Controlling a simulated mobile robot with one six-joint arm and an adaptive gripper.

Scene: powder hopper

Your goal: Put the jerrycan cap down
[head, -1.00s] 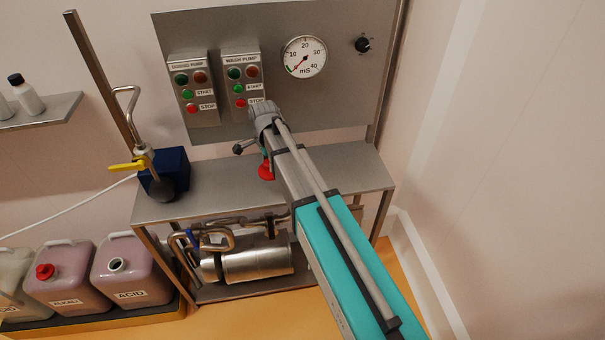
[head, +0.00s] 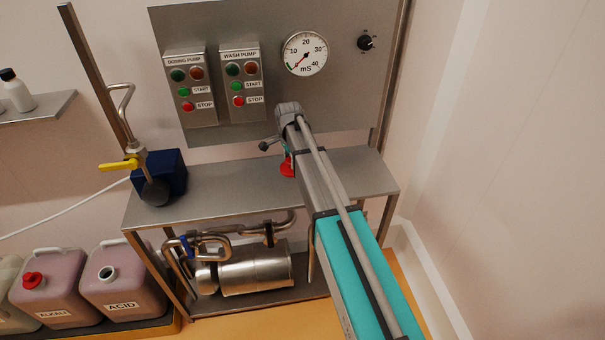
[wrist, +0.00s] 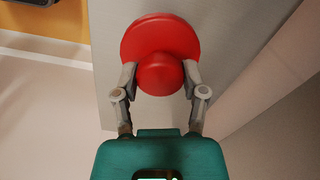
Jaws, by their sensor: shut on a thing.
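The red jerrycan cap (wrist: 160,50) is held between the two fingers of my gripper (wrist: 160,82) in the wrist view. My gripper is shut on it. In the head view the cap (head: 287,168) shows as a small red shape beside my arm, over the steel shelf top (head: 225,185). My arm hides most of the gripper there. I cannot tell whether the cap touches the shelf top or is above it. The acid jerrycan (head: 125,285) at lower left has an open neck. The alkali jerrycan (head: 50,290) beside it wears a red cap.
A dark blue box (head: 165,172) and a yellow-handled valve (head: 120,165) stand at the shelf's left end. The panel with pump switches (head: 215,85) and a gauge (head: 305,54) rises behind. The shelf's middle is clear. A wall is at right.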

